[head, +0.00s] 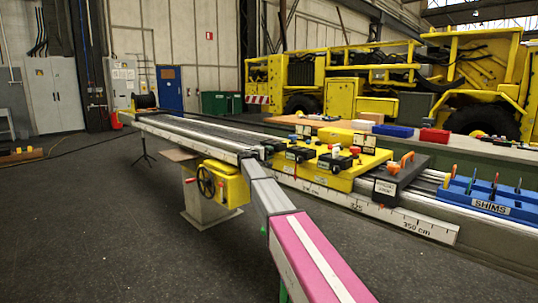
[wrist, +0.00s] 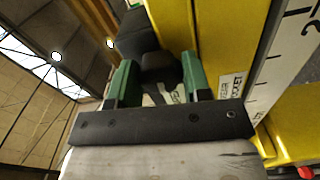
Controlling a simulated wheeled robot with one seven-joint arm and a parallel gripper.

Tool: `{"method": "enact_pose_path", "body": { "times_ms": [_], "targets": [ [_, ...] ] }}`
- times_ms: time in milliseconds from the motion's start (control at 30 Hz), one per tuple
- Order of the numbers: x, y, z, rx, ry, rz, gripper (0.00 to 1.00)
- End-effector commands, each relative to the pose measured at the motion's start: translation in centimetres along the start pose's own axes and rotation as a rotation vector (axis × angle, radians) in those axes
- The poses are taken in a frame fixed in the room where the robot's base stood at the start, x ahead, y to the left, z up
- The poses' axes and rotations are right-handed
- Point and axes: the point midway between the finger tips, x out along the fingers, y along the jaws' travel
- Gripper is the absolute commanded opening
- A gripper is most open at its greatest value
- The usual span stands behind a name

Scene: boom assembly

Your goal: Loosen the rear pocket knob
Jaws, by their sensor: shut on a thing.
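In the wrist view my gripper (wrist: 160,76) has its two green fingers on either side of a dark knob (wrist: 160,62), shut on it. The knob sits against a yellow body (wrist: 215,40). A white label on that body, partly readable, ends in "POCKET" (wrist: 232,86). The knob's lower part and stem are mostly hidden by the fingers and the dark gripper bar.
Black knobs (head: 337,161) stand on the yellow fixture. A dark block with an orange handle (head: 399,180) and a blue shims rack (head: 487,194) are on the rail to the right.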

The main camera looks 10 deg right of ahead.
Motion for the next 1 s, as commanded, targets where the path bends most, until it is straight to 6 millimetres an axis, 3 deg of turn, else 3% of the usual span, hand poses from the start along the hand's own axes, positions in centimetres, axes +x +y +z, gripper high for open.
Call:
{"method": "enact_pose_path", "body": {
  "times_ms": [1000],
  "targets": [
    [-0.1,-0.1,-0.05,-0.959,0.002,-0.001,0.21]
  ]
}}
